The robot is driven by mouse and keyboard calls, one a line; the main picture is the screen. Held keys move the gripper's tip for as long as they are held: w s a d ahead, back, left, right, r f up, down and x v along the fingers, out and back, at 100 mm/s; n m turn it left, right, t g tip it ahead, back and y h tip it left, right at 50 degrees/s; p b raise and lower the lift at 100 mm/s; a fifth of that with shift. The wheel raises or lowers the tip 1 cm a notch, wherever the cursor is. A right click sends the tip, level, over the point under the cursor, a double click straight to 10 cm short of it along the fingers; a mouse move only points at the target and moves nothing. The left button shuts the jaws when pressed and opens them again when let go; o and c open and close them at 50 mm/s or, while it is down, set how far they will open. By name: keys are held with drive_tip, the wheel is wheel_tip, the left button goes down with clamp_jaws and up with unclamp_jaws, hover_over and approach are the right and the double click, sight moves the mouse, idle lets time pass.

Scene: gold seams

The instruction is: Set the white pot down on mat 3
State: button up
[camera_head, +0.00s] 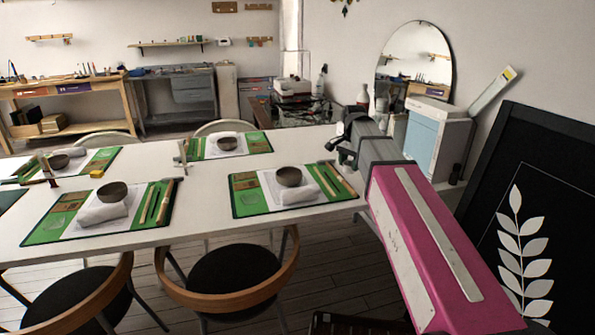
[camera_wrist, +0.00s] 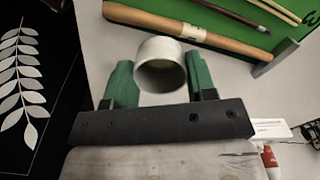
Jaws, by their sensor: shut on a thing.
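My gripper (camera_wrist: 160,82) is shut on the white pot (camera_wrist: 160,62), a small round vessel between the green fingers in the wrist view. A green mat (camera_head: 240,207) lies left of my gripper, near the table's right end. Its edge seems to be the green strip (camera_wrist: 292,52) in the wrist view, with a dark mark that may be a numeral.
The near right mat carries a dark bowl (camera_head: 289,176), a folded cloth (camera_head: 299,194) and wooden tools (camera_head: 336,180). Similar mats lie at near left (camera_head: 45,236) and behind (camera_head: 257,143). Bare white tabletop (camera_head: 208,188) lies between them. Chairs (camera_head: 233,278) stand in front.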

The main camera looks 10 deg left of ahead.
drive_tip(key=w+a+r+m, duration=0.2)
drive_tip(key=a+m, duration=0.1)
drive_tip(key=a, duration=0.7)
drive_tip(key=w+a+r+m, duration=0.1)
drive_tip(key=w+a+m, duration=0.25)
drive_tip(key=a, duration=0.65)
drive_tip(key=w+a+r+m, duration=0.2)
drive_tip(key=a+m, duration=0.1)
drive_tip(key=a, duration=0.7)
drive_tip(key=shift+m, duration=0.25)
drive_tip(key=w+d+f, duration=0.1)
drive_tip(key=d+f, duration=0.1)
drive_tip(key=d, duration=0.1)
drive_tip(key=w+d+f, duration=0.1)
drive_tip(key=d+f, duration=0.2)
drive_tip(key=w+d+f, duration=0.2)
drive_tip(key=d, duration=0.1)
drive_tip(key=shift+d+f, duration=0.25)
drive_tip(key=shift+d, duration=0.15)
drive_tip(key=shift+f, duration=1.95)
drive_tip(key=shift+f, duration=0.15)
drive_tip(key=o, duration=0.9)
